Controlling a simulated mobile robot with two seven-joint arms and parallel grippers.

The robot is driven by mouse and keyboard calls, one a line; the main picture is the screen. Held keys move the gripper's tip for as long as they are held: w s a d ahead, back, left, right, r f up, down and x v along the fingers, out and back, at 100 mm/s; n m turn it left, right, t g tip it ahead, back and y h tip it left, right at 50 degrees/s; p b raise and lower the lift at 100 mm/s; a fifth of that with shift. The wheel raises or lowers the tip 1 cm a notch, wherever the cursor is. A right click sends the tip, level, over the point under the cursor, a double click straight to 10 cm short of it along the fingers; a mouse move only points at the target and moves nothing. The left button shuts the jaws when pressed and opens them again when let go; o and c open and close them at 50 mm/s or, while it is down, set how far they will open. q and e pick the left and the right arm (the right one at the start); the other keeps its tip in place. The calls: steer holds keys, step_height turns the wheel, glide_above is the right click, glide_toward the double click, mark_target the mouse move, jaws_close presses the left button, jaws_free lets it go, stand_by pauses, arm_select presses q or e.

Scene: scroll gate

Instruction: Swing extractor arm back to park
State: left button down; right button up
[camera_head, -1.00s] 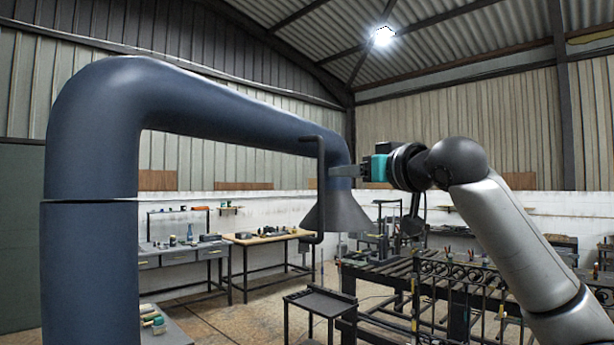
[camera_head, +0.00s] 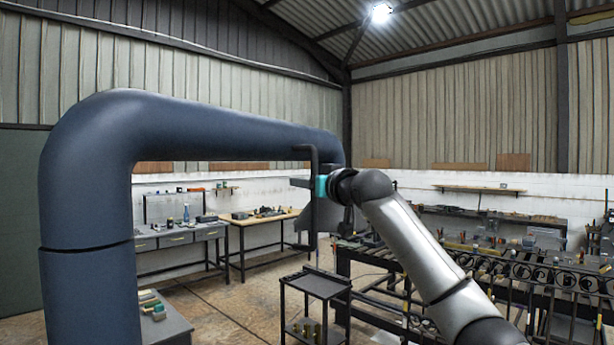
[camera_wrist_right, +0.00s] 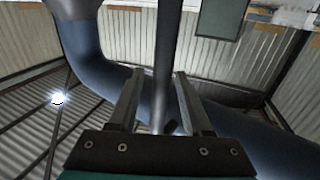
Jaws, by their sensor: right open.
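The extractor arm is a thick blue duct (camera_head: 230,132) that rises at the left and runs level to the right. Its grey hood (camera_head: 331,214) hangs at the right end, partly hidden by my right arm. A dark handle bar (camera_head: 313,215) stands upright at the hood. My right gripper (camera_head: 300,183) is at this bar, its fingers reaching past it. In the right wrist view my open gripper (camera_wrist_right: 158,100) has the handle bar (camera_wrist_right: 166,50) running between its fingers, with gaps visible beside it. The duct (camera_wrist_right: 95,72) passes behind. My left gripper is not in view.
A small dark trolley (camera_head: 316,285) stands below the hood. A roller bench (camera_head: 480,260) fills the right. Workbenches (camera_head: 260,218) line the back wall, and a grey table (camera_head: 165,325) is at the lower left. Open floor lies between them.

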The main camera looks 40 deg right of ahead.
steer(key=shift+w, duration=0.2)
jaws_close()
stand_by(0.3)
stand_by(1.1)
